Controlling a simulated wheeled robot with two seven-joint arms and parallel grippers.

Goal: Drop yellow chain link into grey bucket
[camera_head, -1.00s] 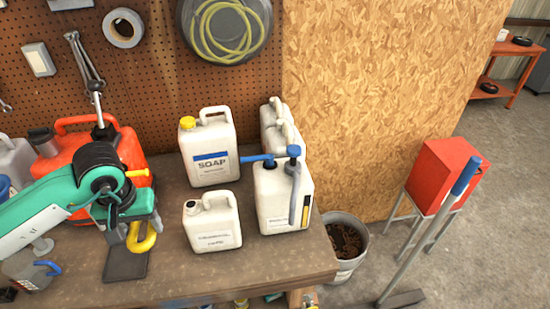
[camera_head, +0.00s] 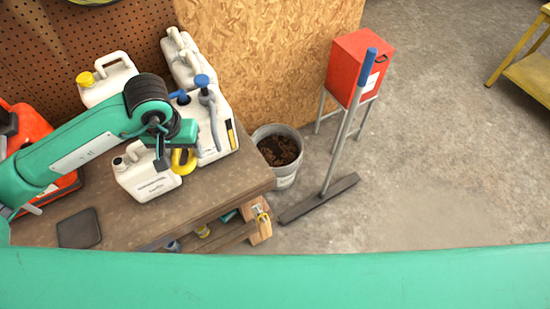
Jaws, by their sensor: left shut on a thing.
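The yellow chain link (camera_head: 183,161) hangs below my left gripper (camera_head: 172,146), which is shut on it. The fingers are small in the view and partly hidden by my own wrist. The link is above the workbench, in front of the white jugs, between the small white jug and the jug with the pump. The grey bucket (camera_head: 285,180) stands on the floor just past the right end of the bench, with dark brown stuff inside. The link is to the left of the bucket and apart from it. My right gripper is not in view.
White jugs (camera_head: 151,182) and a pump jug (camera_head: 216,150) crowd the bench (camera_head: 205,199) near the link. A broom (camera_head: 325,197) and a red box on legs (camera_head: 354,68) stand right of the bucket.

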